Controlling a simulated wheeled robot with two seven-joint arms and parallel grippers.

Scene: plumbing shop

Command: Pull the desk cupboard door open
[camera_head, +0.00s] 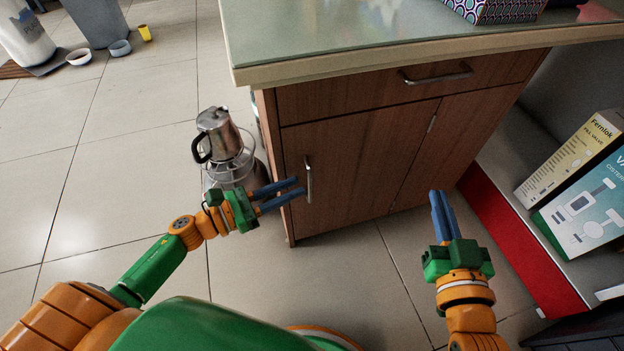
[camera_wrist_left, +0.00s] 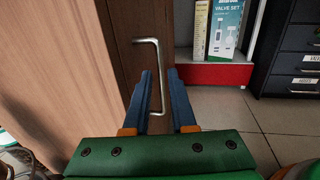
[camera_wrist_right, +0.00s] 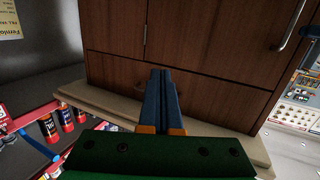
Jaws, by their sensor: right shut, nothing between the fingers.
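The desk cupboard door (camera_head: 350,165) is a brown wood panel under the desk, sitting flush in its front. Its vertical metal handle (camera_head: 309,180) is near the door's left edge. My left gripper (camera_head: 300,188) is open, with its blue fingertips close to the handle. In the left wrist view, the handle (camera_wrist_left: 160,75) shows between the open fingers (camera_wrist_left: 160,78); whether they touch it I cannot tell. My right gripper (camera_head: 436,193) is shut and empty, in front of the cupboard's right part. In the right wrist view, its fingers (camera_wrist_right: 161,72) lie together before wood panels.
A drawer with a horizontal handle (camera_head: 436,76) is above the door. A metal pot (camera_head: 220,135) on a wire-topped stand is left of the desk. Boxes (camera_head: 590,205) stand on a red-edged shelf at right. Tiled floor before the cupboard is clear.

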